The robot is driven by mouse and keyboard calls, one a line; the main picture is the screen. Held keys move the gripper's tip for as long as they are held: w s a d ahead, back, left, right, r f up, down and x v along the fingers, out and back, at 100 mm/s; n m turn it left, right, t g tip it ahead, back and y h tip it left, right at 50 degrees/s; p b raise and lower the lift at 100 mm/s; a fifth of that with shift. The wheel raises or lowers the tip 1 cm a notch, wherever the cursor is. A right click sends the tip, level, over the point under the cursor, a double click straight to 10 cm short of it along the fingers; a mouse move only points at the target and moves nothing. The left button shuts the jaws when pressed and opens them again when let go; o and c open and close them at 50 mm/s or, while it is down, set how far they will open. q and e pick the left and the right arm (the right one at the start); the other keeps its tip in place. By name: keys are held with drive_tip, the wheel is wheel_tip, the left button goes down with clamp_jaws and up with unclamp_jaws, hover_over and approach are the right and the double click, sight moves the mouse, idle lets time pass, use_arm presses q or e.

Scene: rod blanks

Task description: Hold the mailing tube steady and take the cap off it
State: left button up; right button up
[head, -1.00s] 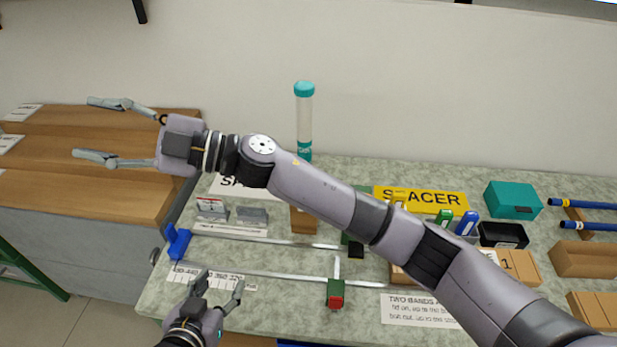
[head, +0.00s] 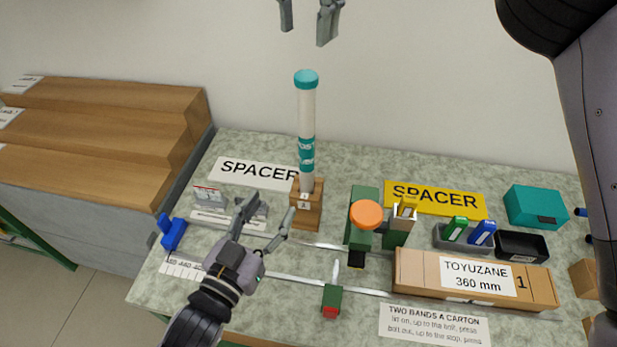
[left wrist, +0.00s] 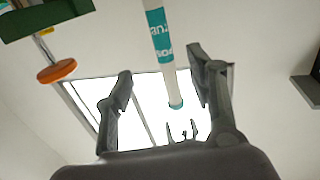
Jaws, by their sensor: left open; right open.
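The mailing tube (head: 307,115) is white with teal bands and stands upright in a wooden block (head: 306,213) at the back of the bench. Its teal cap (head: 306,77) is on its top end. My left gripper (head: 270,204) is open and empty, low in front and left of the block. In the left wrist view the tube (left wrist: 162,45) appears between the open fingers (left wrist: 159,62), beyond them, with the cap (left wrist: 176,104) at its far end. My right gripper (head: 305,35) is open above the cap, fingers pointing down and apart from it; it also shows in the left wrist view (left wrist: 182,124).
Right of the tube stand a green fixture with an orange knob (head: 367,214) and a long carton (head: 475,278). A metal-railed jig with a blue end (head: 173,235) lies in front. Wooden steps (head: 90,130) are at left.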

sight(303, 157)
use_arm(q)
drive_tip(key=x, duration=1.7)
drive_tip(key=shift+c, duration=0.3)
clamp_jaws()
